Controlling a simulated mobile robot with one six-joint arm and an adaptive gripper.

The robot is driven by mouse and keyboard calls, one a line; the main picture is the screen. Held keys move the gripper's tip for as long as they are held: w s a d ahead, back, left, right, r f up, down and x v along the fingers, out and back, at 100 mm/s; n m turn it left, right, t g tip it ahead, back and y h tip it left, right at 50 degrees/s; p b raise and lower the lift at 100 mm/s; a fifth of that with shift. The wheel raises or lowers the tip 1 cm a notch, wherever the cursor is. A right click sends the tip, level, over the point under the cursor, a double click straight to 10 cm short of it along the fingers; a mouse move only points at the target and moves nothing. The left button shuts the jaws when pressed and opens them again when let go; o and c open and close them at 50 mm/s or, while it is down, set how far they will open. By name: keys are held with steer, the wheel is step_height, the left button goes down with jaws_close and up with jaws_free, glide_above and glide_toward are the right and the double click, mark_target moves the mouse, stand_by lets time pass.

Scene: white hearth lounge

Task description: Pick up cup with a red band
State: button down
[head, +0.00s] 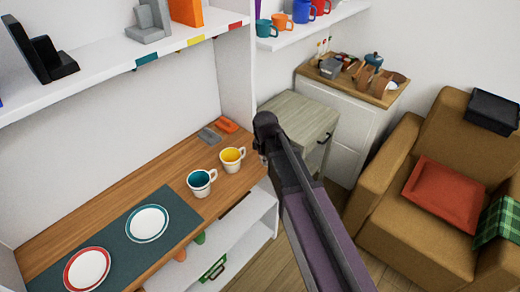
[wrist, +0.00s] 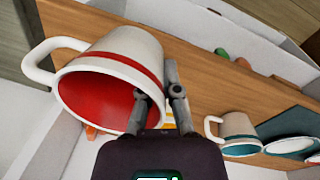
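The cup with a red band (wrist: 128,52) fills the upper left of the wrist view. It is white with a red inside, and its handle (wrist: 42,58) points left. My gripper (wrist: 168,85) is at its right side, fingers close together, one over the red inside and one along the outer wall. It looks shut on the cup's wall. In the head view my gripper (head: 264,140) is by the right end of the wooden top, and the red-banded cup does not show there. I cannot tell whether it touches a surface.
A teal-banded cup (head: 200,187) and a yellow-lined cup (head: 231,166) stand on the wooden top (head: 130,200). Two plates lie on a dark mat (head: 180,218). A grey-green side table (head: 300,117) and an armchair (head: 400,240) are to the right. Shelves hang above.

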steer(key=shift+s+d+r, duration=0.1)
steer(key=shift+s+d, duration=0.25)
steer(key=shift+s, duration=0.45)
steer(key=shift+s+d+r, duration=0.1)
steer(key=shift+s+d, duration=0.2)
steer(key=shift+s, duration=0.45)
